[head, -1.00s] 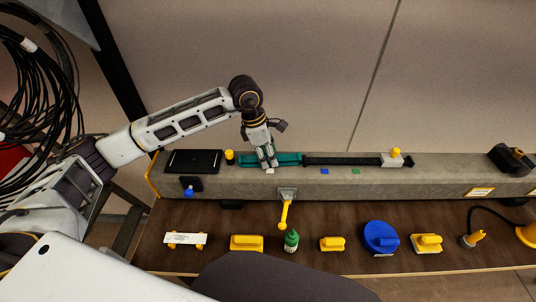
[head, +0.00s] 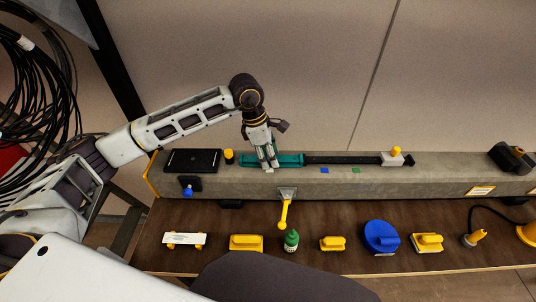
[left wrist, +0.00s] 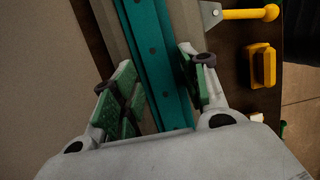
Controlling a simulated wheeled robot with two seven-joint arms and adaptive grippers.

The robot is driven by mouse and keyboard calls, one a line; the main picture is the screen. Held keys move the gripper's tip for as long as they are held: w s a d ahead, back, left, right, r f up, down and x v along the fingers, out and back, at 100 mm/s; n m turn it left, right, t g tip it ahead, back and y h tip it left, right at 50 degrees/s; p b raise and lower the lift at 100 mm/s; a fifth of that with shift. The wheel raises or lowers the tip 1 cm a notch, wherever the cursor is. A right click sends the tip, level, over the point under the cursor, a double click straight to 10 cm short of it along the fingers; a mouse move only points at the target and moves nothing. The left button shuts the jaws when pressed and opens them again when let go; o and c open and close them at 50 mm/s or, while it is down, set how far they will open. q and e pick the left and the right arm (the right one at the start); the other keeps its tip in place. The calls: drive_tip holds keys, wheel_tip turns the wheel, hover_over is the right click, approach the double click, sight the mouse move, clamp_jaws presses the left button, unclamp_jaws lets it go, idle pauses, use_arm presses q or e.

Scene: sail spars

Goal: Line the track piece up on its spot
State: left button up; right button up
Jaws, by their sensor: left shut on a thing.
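The teal track piece (head: 290,160) lies along the top of the long grey ledge (head: 450,180) in the head view. Its right end is close to the left end of a black rail (head: 340,160); I cannot tell whether they touch. My left gripper (head: 269,165) reaches down over the piece and is shut on it. In the left wrist view the teal track piece (left wrist: 150,50) runs between the two green-padded fingers (left wrist: 160,98). The fingers hide part of it in the head view. My right gripper is not in view.
A white block with a yellow knob (head: 392,158) sits at the rail's right end. A black tray (head: 193,161) and yellow-black cylinder (head: 229,156) stand left of the piece. Several yellow tools and a blue disc (head: 380,237) occupy the brown shelf below.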

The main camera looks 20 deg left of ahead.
use_arm(q)
drive_tip(key=o, duration=0.9)
drive_tip(key=shift+c, duration=0.6)
drive_tip(key=shift+r, duration=0.15)
drive_tip(key=shift+w+d+p+v, duration=0.1)
drive_tip(key=shift+d+p+v, duration=0.25)
drive_tip(key=shift+v, duration=0.75)
drive_tip(key=shift+w+d+p+v, duration=0.15)
drive_tip(key=shift+p+v, duration=0.45)
drive_tip(key=shift+v, duration=0.5)
drive_tip(key=shift+d+p+v, duration=0.25)
drive_tip(key=shift+p+v, duration=0.2)
drive_tip(key=shift+v, duration=0.65)
drive_tip(key=shift+r, duration=0.2)
drive_tip(key=shift+s+d+f, duration=0.1)
drive_tip(key=shift+s, duration=0.05)
